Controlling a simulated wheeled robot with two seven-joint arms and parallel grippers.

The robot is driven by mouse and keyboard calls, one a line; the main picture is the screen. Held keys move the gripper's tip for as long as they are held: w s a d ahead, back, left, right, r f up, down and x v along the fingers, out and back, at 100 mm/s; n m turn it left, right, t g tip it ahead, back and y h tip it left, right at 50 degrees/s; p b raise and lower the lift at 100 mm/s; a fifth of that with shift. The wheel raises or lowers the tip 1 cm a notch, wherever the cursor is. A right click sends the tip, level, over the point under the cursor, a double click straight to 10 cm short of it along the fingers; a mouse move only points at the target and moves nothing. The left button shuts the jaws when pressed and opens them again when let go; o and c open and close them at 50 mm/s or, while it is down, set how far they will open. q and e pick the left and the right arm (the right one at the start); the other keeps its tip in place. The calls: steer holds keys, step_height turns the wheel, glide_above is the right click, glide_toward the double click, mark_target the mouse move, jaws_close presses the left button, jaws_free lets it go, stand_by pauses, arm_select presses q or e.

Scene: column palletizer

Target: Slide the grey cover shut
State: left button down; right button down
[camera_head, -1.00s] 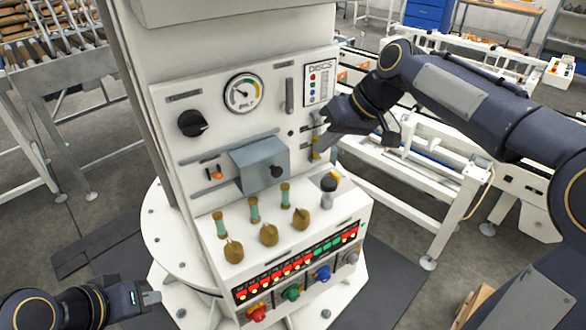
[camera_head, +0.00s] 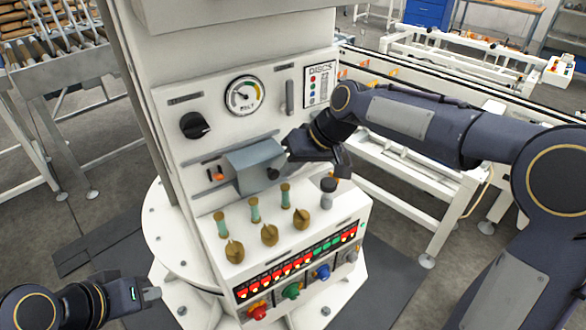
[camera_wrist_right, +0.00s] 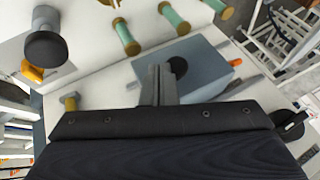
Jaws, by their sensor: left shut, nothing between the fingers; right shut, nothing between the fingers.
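The grey cover (camera_head: 252,160) is a box-like hood with a dark round knob (camera_head: 273,174), set on slots in the white panel. An orange switch (camera_head: 216,177) shows uncovered at its left. The cover also shows in the right wrist view (camera_wrist_right: 205,75), with its knob near my fingers. My right gripper (camera_head: 288,152) is shut and empty at the cover's right side; its fingers (camera_wrist_right: 158,85) are close beside the knob, and whether they touch the cover I cannot tell. My left gripper (camera_head: 152,293) is shut and empty at the lower left, away from the panel.
Above the cover are a black dial (camera_head: 194,125) and a gauge (camera_head: 245,95). Below it stand green-and-brass handles (camera_head: 254,210), a dark-topped post (camera_head: 328,190) and a row of lit buttons (camera_head: 295,263). A white conveyor frame (camera_head: 420,180) lies right of the column.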

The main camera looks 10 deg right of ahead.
arm_select(q)
steer(key=shift+w+d, duration=0.25)
steer(key=shift+d, duration=0.1)
arm_select(e)
steer(key=s+a, duration=0.4)
steer(key=a, duration=0.5)
steer(key=shift+s, duration=0.4)
